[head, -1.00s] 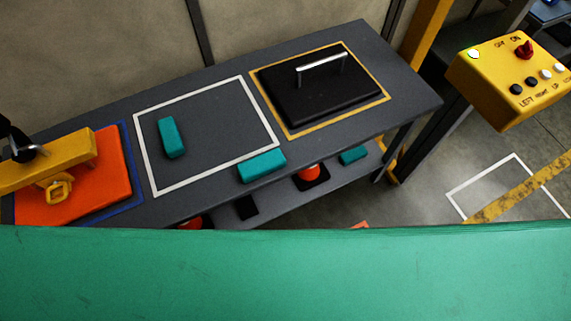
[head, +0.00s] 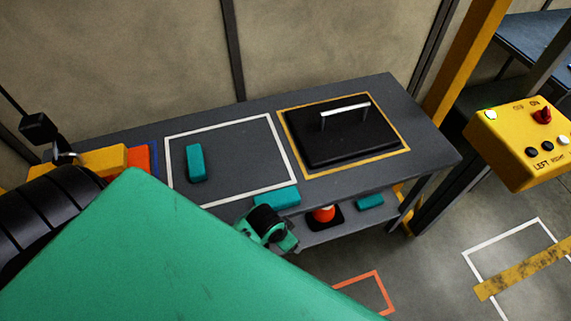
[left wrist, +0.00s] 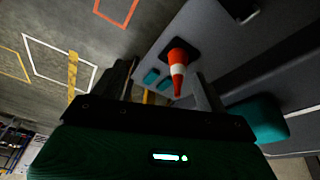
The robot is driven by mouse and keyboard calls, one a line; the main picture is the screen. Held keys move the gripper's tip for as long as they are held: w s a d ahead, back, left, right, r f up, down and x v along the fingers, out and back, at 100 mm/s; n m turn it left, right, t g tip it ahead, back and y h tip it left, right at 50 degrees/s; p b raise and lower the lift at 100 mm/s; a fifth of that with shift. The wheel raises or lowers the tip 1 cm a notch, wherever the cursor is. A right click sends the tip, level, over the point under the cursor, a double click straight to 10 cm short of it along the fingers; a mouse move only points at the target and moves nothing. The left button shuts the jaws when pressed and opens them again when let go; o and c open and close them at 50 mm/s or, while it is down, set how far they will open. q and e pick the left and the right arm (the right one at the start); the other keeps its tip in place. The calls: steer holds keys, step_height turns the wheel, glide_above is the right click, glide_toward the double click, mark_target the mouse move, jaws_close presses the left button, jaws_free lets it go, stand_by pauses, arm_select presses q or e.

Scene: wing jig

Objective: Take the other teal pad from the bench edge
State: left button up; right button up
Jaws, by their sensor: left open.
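A teal pad (head: 277,197) lies at the front edge of the bench (head: 250,110), just outside the white outline, partly hidden by my left wrist. It also shows in the left wrist view (left wrist: 258,118), to the right of the jaws. Another teal pad (head: 196,162) lies inside the white outline. My left gripper (head: 284,241) is just in front of the bench edge, close to the edge pad and apart from it. In the left wrist view its jaws (left wrist: 166,88) are open with nothing held. My right gripper is not in view.
A black plate with a silver handle (head: 340,137) sits in a yellow outline. The lower shelf holds an orange cone (head: 324,213) and a teal piece (head: 370,202). A yellow control box (head: 520,140) stands at right. A large green surface hides the foreground.

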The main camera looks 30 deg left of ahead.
arm_select(q)
step_height(320, 180, up, 7)
steer(key=w+d+m, duration=0.2)
steer(key=w, duration=0.1)
steer(key=m+g+y, duration=0.2)
steer(key=m+g, duration=0.1)
glide_toward(284, 196)
steer(key=f, duration=0.2)
steer(key=f+p, duration=0.1)
steer(key=f, duration=0.2)
steer(key=shift+w+a, duration=0.2)
steer(key=shift+w, duration=0.05)
steer(key=shift+f+p, duration=0.4)
steer(key=shift+f, duration=0.25)
step_height(284, 196, down, 4)
steer(key=shift+s+f+p, duration=0.1)
steer(key=shift+f+p, duration=0.1)
steer(key=shift+p, duration=0.2)
steer(key=shift+c, duration=0.2)
steer(key=c, duration=1)
